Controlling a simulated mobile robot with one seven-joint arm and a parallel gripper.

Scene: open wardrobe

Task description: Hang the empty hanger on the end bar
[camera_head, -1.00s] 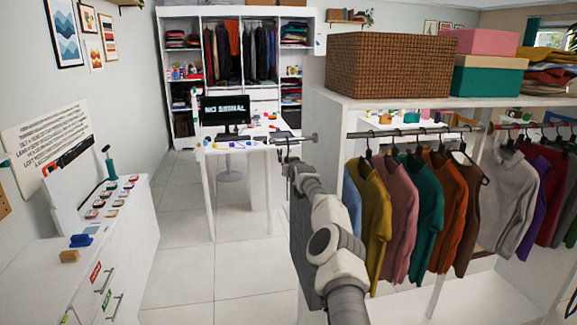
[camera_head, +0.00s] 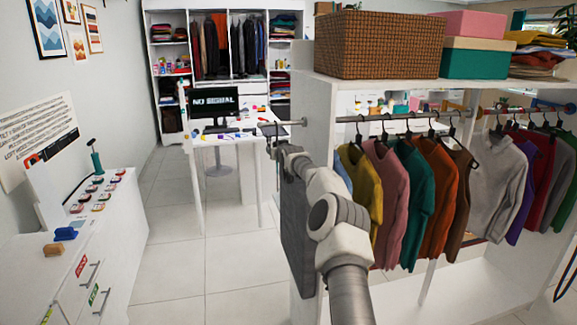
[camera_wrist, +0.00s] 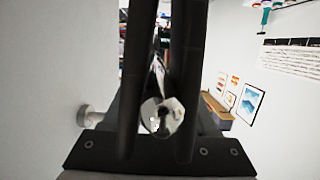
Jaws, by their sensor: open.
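The end bar (camera_head: 289,122) is a short grey rod sticking out to the left from the end panel of the near rack, with a round tip. My gripper (camera_head: 279,150) is just below it in the head view, and I cannot tell whether they touch. In the wrist view my gripper (camera_wrist: 161,85) shows as two long dark fingers, apart, with a pale rounded piece between them that I cannot identify. No hanger is clearly visible in my gripper.
Several garments hang from the rail (camera_head: 400,117) right of the end panel. A woven basket (camera_head: 380,46) and boxes stand on the rack top. A white desk with a monitor (camera_head: 213,103) stands behind the gripper. A white cabinet (camera_head: 95,245) is at left; the floor between is clear.

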